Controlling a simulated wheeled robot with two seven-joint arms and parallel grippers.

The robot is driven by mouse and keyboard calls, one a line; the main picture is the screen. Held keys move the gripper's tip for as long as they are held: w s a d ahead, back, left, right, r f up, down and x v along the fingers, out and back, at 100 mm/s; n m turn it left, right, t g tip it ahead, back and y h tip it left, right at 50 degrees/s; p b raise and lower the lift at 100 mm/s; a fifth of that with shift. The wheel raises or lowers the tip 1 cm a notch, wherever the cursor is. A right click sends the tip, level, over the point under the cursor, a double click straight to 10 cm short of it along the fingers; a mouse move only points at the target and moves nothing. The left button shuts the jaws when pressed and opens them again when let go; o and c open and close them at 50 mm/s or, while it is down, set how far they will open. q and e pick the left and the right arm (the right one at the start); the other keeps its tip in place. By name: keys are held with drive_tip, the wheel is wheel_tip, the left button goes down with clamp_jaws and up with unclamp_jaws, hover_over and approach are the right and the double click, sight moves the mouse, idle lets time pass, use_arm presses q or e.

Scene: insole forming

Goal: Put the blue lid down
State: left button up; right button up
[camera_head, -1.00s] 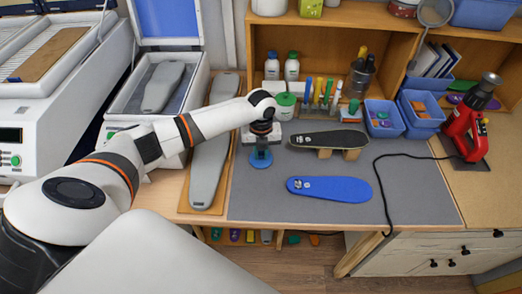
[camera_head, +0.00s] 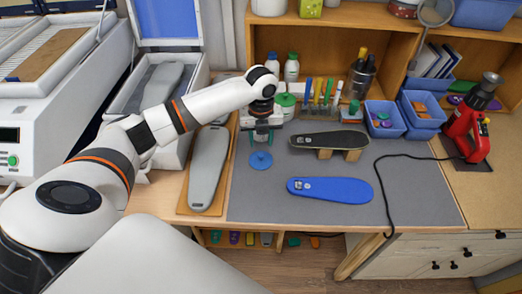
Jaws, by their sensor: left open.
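The blue lid (camera_head: 261,160) is a small round disc with a knob in its middle. It lies on the left part of the grey mat (camera_head: 414,200). My left gripper (camera_head: 262,137) is above and just behind the lid, open, its fingers pointing down and apart from it. My right gripper is not in view.
A blue insole (camera_head: 330,190) lies right of the lid. A dark insole (camera_head: 330,140) rests on wooden supports behind it. A white jar with green lid (camera_head: 285,103) and bottles stand behind the gripper. Grey insole (camera_head: 208,168) lies left; black cable (camera_head: 384,190) crosses right.

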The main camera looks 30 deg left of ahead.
sight(261, 154)
use_arm(q)
wheel_tip(261, 154, up, 6)
drive_tip(key=shift+f+b, duration=0.15)
drive_tip(key=shift+b, duration=0.2)
idle(0.4)
